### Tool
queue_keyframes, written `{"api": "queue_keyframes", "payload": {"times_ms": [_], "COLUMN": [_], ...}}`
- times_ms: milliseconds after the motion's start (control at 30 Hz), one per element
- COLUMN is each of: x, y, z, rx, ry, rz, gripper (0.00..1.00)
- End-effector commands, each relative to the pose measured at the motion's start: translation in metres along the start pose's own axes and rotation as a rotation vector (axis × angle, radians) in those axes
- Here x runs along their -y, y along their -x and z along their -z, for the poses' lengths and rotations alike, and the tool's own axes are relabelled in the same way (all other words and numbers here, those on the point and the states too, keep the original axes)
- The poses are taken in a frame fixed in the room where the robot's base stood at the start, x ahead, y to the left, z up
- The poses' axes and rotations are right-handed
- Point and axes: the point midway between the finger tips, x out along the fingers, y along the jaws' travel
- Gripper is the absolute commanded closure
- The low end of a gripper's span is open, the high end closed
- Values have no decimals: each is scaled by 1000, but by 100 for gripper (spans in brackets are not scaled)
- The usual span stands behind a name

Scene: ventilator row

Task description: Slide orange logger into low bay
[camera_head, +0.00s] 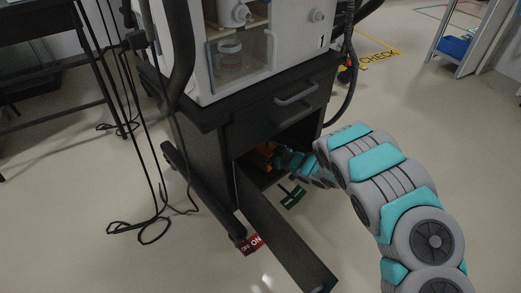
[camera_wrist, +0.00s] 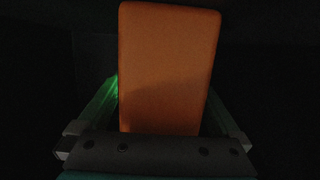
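The orange logger (camera_wrist: 168,65) fills the middle of the wrist view as an upright orange block between the two fingers of my gripper (camera_wrist: 165,110). The fingers lie along its left and right sides and appear closed on it. In the head view a bit of the orange logger (camera_head: 266,150) shows inside the dark low bay (camera_head: 296,138) of the black cart. My gripper (camera_head: 272,158) reaches into that bay from the right, and its fingertips are hard to make out there. The bay's inside is almost black in the wrist view, so contact with its floor or walls cannot be told.
The bay's door (camera_head: 285,240) hangs open toward the front. A closed drawer (camera_head: 285,108) with a handle sits above the bay. Loose black cables (camera_head: 150,225) lie on the floor at left. A red on/off tag (camera_head: 252,244) is by the caster.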

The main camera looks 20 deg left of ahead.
Motion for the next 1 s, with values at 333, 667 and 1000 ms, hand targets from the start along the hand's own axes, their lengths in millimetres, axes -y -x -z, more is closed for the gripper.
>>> {"api": "queue_keyframes", "payload": {"times_ms": [333,667,1000], "x": [0,-1,0], "y": [5,50,78], "z": [-1,0,0], "rx": [2,4,1], "ry": [-1,-2,0], "rz": [0,-3,0], "gripper": [0,0,0]}}
